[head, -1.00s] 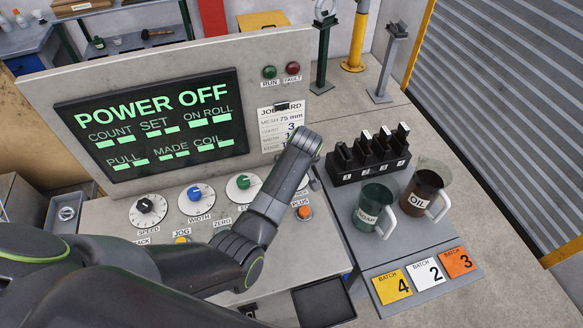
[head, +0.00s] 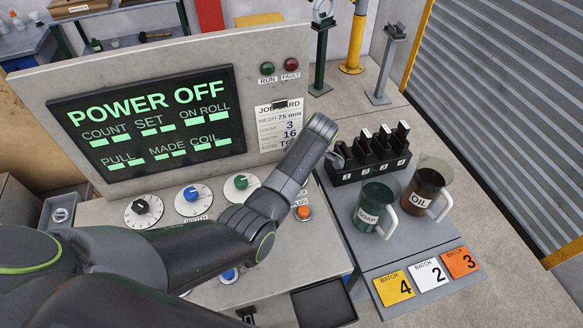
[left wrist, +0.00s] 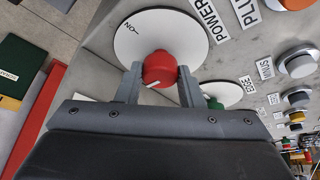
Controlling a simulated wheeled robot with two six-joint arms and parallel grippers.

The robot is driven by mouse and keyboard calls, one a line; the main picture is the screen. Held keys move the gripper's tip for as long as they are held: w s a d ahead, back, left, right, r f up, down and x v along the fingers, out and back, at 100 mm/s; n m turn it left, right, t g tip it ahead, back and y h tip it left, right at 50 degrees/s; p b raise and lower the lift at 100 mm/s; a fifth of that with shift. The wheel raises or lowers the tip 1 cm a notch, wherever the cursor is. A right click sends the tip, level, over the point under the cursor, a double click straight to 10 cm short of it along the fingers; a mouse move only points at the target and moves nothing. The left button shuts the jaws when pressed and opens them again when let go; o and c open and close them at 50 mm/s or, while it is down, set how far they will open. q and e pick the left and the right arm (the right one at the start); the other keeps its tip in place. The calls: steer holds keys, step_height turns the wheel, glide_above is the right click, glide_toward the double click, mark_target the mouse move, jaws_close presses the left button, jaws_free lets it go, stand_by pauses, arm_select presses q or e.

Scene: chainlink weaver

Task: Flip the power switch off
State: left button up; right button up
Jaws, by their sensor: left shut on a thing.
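The power switch is a red knob (left wrist: 159,69) on a white dial (left wrist: 140,40) lettered POWER, with an ON mark. It shows in the left wrist view. My left gripper (left wrist: 160,80) is shut on the knob, one finger at each side. The knob's white pointer line faces the lower left of that view, away from the ON mark. In the head view my left arm crosses the panel and hides the knob and the gripper. The screen (head: 150,125) reads POWER OFF in green letters. My right gripper is not in view.
The panel has more knobs, black (head: 142,206), blue (head: 192,194) and green (head: 240,181), and an orange button (head: 303,212). To the right stand a black rack (head: 370,165), a soap jug (head: 375,205) and an oil jug (head: 425,190), close to my arm.

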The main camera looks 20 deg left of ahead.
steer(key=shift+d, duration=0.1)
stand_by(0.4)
arm_select(q)
steer(key=o, duration=1)
steer(key=shift+c, duration=0.2)
steer(key=shift+r, duration=0.1)
